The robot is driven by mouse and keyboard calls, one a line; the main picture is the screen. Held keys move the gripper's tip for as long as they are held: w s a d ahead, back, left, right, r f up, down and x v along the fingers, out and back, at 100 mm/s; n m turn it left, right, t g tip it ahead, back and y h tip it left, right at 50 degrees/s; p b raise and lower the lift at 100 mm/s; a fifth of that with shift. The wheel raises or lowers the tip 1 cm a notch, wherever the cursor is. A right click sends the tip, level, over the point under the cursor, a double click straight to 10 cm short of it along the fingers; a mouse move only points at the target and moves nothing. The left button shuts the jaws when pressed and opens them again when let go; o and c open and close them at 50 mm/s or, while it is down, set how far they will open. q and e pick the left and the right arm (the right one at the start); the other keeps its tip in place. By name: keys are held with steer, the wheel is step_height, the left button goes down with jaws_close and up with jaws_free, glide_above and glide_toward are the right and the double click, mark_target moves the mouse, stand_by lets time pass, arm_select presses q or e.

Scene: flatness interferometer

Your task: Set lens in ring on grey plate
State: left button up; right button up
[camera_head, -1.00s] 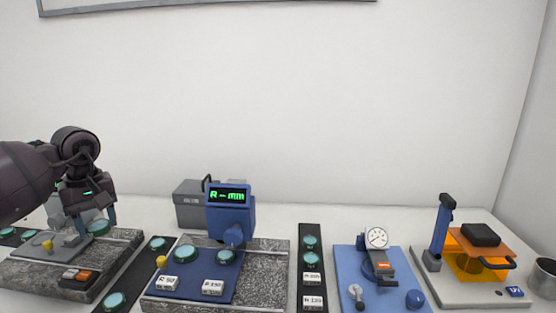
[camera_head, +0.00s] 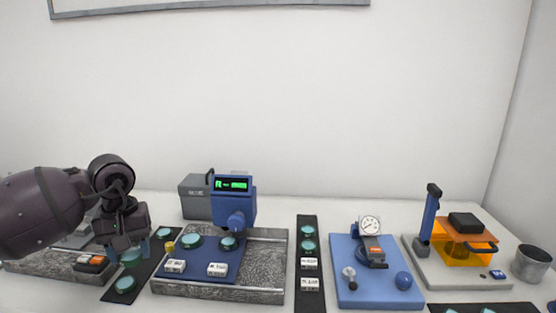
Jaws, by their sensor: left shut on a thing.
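My left gripper (camera_head: 128,250) is shut on a teal lens (camera_head: 131,258), which shows between its fingertips over the black strip (camera_head: 114,292) at the left. The grey plate (camera_head: 74,241) lies on the speckled stone base (camera_head: 40,262) at the far left, left of the gripper. My left arm and gripper cover much of the plate, and I cannot make out the ring on it. Other teal lenses sit on the black strip, one (camera_head: 124,284) in front of the gripper and one (camera_head: 164,233) behind it to the right. My right gripper is not in view.
Right of the strip, a second stone base (camera_head: 265,262) carries a blue plate (camera_head: 205,283), lenses, labels and a blue display head (camera_head: 233,202). Further right are another black strip (camera_head: 309,228), a blue dial gauge stand (camera_head: 346,292) and an orange-shielded device (camera_head: 463,252).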

arm_select(q)
steer(key=s+d+f+m, duration=0.4)
steer(key=s+d+f, duration=0.5)
steer(key=s+f, duration=0.1)
steer(key=shift+s, duration=0.2)
steer(key=shift+w+r, duration=0.1)
steer(key=shift+w, duration=0.05)
